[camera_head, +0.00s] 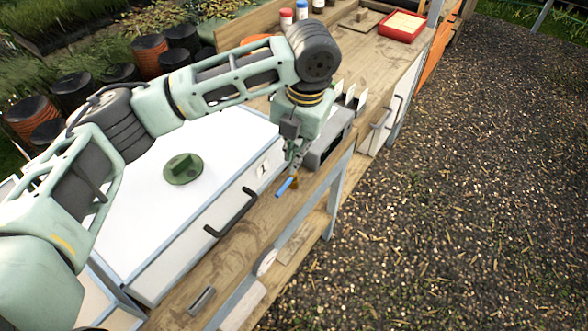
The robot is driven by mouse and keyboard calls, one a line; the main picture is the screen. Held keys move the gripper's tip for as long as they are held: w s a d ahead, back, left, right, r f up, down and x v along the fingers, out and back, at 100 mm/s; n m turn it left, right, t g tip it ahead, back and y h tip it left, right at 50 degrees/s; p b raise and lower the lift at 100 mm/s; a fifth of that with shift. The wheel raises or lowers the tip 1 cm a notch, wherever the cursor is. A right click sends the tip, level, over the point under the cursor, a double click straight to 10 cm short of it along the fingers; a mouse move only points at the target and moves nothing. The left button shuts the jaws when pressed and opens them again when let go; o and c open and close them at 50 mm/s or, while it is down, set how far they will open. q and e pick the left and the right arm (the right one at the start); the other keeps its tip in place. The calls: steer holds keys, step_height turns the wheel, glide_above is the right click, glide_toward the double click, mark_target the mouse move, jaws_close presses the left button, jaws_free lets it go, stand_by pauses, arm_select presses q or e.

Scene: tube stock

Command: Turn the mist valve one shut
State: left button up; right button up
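The mist valve is a small brass fitting (295,183) with a blue lever (284,187). It sits at the front of the bench, just right of a white panel marked 1 (263,168). The lever slants down to the left. My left gripper (293,165) points down right above the valve, with its fingers at or very close to the brass part. The fingers are small and partly overlapped, so whether they touch the valve or how far they are apart cannot be told. My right gripper is not in view.
A white box (140,222) with a green knob (183,168) and a black handle (231,212) stands left of the valve. A grey unit (328,148) sits close behind my gripper. A red tray (402,26) lies farther back. Gravel ground (450,190) on the right is clear.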

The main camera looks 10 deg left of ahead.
mark_target(286, 185)
arm_select(q)
steer(key=n, duration=0.1)
steer(key=n+h, duration=0.1)
steer(key=n, duration=0.1)
steer(key=s+n+g, duration=0.1)
steer(key=n, duration=0.1)
steer(key=shift+d+f+h, duration=0.2)
steer(key=shift+f+h, duration=0.1)
jaws_close()
step_height(286, 185, down, 10)
steer(key=s+n+g+h+p, duration=0.1)
steer(key=n+h+p, duration=0.2)
steer(key=n, duration=0.8)
steer(key=shift+r+p, duration=0.15)
steer(key=shift+p, duration=0.25)
steer(key=shift+a, duration=0.1)
